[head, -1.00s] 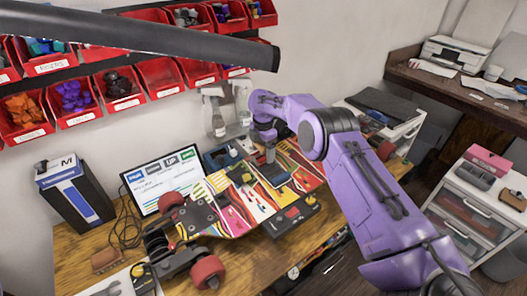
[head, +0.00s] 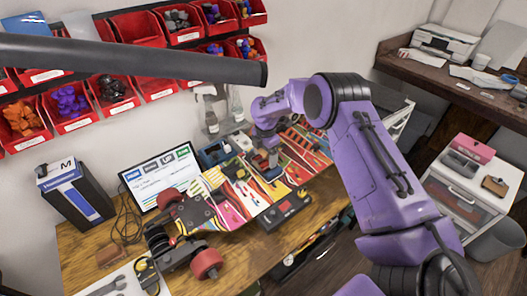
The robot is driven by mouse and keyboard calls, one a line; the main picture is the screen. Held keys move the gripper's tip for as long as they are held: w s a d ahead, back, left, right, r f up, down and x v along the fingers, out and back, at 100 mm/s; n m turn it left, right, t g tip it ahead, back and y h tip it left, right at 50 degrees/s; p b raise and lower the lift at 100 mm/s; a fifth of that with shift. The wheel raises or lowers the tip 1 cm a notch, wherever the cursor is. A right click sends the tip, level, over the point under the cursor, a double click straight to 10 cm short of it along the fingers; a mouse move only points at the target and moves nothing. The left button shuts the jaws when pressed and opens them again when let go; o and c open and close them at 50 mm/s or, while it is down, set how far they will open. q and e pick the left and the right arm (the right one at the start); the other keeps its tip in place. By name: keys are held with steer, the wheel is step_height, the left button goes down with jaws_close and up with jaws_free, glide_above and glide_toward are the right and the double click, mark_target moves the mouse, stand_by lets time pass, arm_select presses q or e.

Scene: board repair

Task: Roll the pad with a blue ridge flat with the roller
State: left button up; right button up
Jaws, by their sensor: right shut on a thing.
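My right gripper (head: 270,143) reaches in from the right and points down over the colourful board on the bench. It is shut on a small grey-dark thing (head: 273,158), which looks like the roller, though the jaws and arm hide most of it. Its lower end is at or just above the striped skateboard deck (head: 232,190); I cannot tell if they touch. I cannot make out the pad with a blue ridge. My left gripper is not in view.
A black and red device (head: 284,210) lies at the deck's front edge. A monitor (head: 160,178) and spray bottles (head: 211,115) stand behind. Wheels (head: 206,263) are at the front left. Red bins (head: 112,92) hang on the wall. A dark bar (head: 130,60) crosses the upper left.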

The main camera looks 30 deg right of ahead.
steer(key=shift+w+a+f+b, duration=0.1)
steer(key=shift+w+f+b, duration=0.1)
steer(key=shift+w+b, duration=0.35)
steer(key=shift+w+a+f+b, duration=0.15)
steer(key=shift+w+b, duration=0.15)
steer(key=shift+w, duration=0.3)
steer(key=shift+w+r, duration=0.1)
steer(key=shift+w, duration=0.3)
